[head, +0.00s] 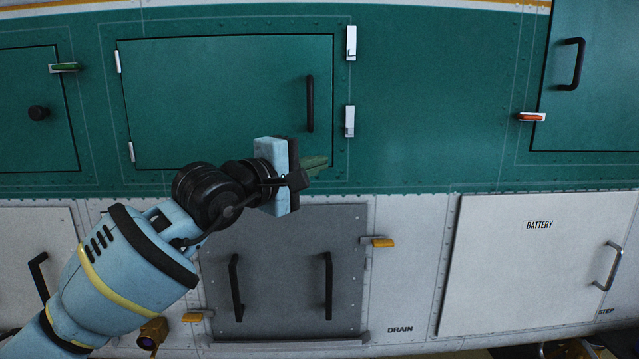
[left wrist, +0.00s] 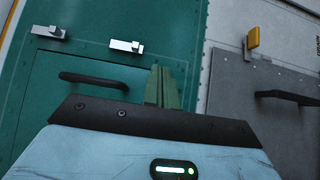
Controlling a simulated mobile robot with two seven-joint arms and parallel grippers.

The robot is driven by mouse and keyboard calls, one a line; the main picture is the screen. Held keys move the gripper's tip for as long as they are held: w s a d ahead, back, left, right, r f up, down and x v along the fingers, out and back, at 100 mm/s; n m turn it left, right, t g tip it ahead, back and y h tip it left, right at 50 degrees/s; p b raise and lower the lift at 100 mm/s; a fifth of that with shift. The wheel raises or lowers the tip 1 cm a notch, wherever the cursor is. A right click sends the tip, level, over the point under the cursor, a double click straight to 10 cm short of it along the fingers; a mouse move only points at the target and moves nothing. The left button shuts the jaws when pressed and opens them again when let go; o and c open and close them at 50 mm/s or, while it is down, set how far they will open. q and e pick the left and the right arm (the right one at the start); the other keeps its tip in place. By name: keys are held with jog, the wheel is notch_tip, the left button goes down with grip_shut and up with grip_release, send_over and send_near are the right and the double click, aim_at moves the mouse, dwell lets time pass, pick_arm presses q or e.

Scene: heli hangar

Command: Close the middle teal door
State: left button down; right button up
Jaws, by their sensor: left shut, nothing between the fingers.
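The middle teal door (head: 215,95) fills the upper left-centre of the head view. It looks flush with its frame, with hinges on its left edge and a black handle (head: 310,104) near its right edge. Two silver latches, upper (head: 351,43) and lower (head: 350,121), sit on the frame just right of the door. My left gripper (head: 318,163) is shut and empty at the door's lower right corner; I cannot tell whether it touches. In the left wrist view the shut green fingers (left wrist: 166,86) overlap the door (left wrist: 85,83) beside its handle (left wrist: 94,79). My right gripper is not in view.
Below are a grey panel (head: 285,245) with two black handles and a white battery door (head: 530,270). Teal wall between the upper doors is clear.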

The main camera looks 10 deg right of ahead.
pick_arm(q)
jog(key=s+a, duration=0.1)
jog(key=s, duration=0.6)
jog(key=shift+s+a+f, duration=0.15)
jog(key=shift+s+f, duration=0.15)
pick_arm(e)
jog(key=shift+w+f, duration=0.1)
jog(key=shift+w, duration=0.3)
